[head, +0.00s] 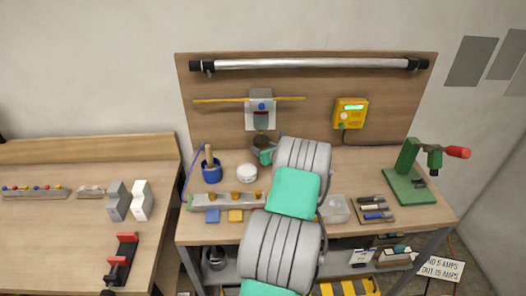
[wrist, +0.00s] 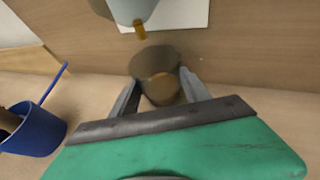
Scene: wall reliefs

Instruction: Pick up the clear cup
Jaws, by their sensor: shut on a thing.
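The clear cup (wrist: 153,62) looks dark and see-through, with a brownish round patch in its lower part. It sits between the two fingers of my gripper (wrist: 160,84) in the wrist view, and the fingers are closed on its sides. In the head view the cup (head: 263,141) shows as a small dark round shape just below the wall dispenser (head: 260,118). My arm hides much of my gripper there. In the wrist view the dispenser (wrist: 132,10) has an amber spout just above the cup. I cannot tell whether the cup touches the bench.
A blue pot (head: 212,172) with a brush and a white round container (head: 247,173) stand left of my arm. A clear bin (head: 335,209), a tool tray (head: 374,209) and a green press (head: 408,182) are on the right. A yellow box (head: 350,113) hangs on the backboard.

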